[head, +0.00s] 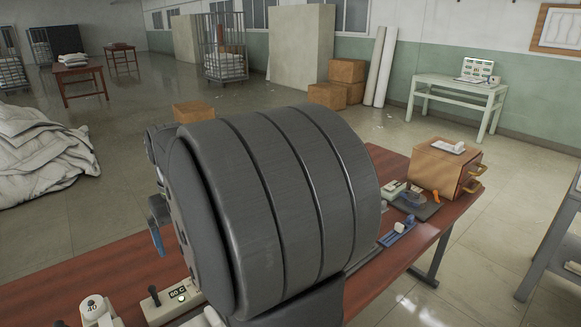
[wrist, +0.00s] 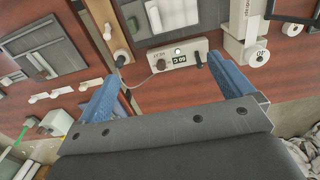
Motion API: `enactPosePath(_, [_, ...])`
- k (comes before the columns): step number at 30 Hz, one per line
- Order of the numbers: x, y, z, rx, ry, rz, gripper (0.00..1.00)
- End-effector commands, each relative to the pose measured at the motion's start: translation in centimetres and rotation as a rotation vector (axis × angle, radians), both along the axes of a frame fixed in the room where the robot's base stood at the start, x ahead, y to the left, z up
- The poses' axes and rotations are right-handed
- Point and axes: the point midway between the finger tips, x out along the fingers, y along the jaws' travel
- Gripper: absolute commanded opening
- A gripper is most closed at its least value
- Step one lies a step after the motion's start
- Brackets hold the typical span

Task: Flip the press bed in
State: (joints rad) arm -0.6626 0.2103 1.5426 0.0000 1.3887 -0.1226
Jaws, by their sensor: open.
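My gripper (wrist: 162,68) is open and empty in the wrist view, its two blue fingers spread over the red-brown table. One blue finger (head: 156,240) shows there, left of my dark arm. I cannot tell for sure which part is the press bed; a dark panel with grey plates (wrist: 38,55) lies at the wrist view's upper left.
My arm hides much of the table (head: 115,260) in the head view. A white piece marked 40 (head: 98,310) stands left of the box. A wooden drawer box (head: 440,170) and small items sit at the table's right end. A white duvet heap (head: 40,160) lies on the floor.

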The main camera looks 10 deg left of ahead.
Motion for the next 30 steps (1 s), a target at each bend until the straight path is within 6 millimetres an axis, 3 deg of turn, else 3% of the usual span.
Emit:
enactPosePath(1, [0.0,0.0,0.0,0.000,0.000,0.000,0.86])
enactPosePath(8, [0.2,-0.1,-0.3,0.001,0.005,-0.014,0.41])
enactPosePath(14, [2.5,-1.1,-3.5,0.013,0.066,-0.231,0.02])
enactPosePath(24, [9.2,-6.5,-14.5,0.025,0.279,-1.023,0.00])
enactPosePath(30, [11.3,-9.5,-19.2,0.011,0.377,-1.382,0.00])
